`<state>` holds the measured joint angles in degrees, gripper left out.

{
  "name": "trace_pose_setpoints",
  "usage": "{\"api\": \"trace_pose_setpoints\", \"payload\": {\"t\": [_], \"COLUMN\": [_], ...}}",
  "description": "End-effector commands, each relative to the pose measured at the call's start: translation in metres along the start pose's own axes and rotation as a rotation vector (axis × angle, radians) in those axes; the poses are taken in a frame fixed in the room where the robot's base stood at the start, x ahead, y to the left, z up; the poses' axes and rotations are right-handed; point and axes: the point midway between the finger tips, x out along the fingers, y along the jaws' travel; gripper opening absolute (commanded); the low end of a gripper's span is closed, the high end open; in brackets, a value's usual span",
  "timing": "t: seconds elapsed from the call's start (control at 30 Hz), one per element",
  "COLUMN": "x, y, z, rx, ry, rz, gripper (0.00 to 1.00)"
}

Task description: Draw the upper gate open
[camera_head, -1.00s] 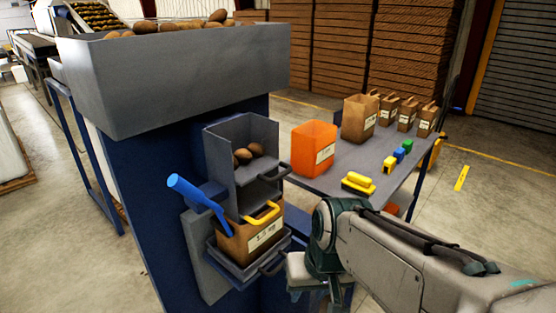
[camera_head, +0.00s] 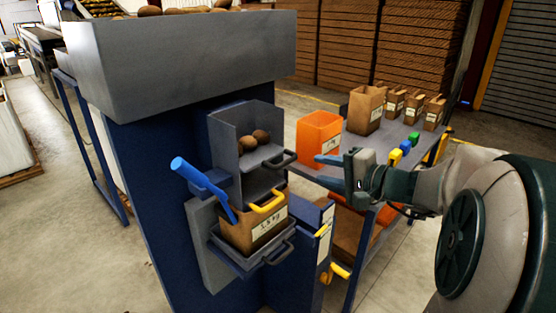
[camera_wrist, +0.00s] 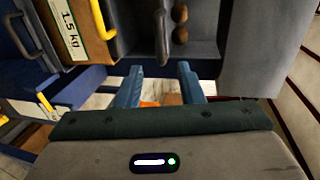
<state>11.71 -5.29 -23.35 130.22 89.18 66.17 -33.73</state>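The upper gate (camera_head: 262,178) is a grey plate under the compartment that holds a few potatoes (camera_head: 254,140). A dark bar handle (camera_head: 283,160) sticks out from its front; it also shows in the wrist view (camera_wrist: 161,38). My gripper (camera_head: 327,170) is to the right of this handle, pointing toward it and not touching it. In the wrist view, my blue fingers (camera_wrist: 160,82) are apart with nothing between them. The gate looks shut under the potatoes.
A blue lever (camera_head: 200,177) is at the left. An orange bin (camera_head: 318,136) stands on the table behind my gripper.

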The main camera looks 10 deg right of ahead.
Motion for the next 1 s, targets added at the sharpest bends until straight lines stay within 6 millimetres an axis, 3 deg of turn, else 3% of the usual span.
{"api": "trace_pose_setpoints", "payload": {"t": [0.6,0.8,1.0], "x": [0.114,0.131,0.133], "y": [-0.001,0.0,0.0], "z": [0.002,0.002,0.002], "rx": [0.0,0.0,-0.001], "ry": [-0.005,-0.003,-0.002], "rz": [0.003,0.002,0.002], "gripper": [0.34,0.34,0.34]}}
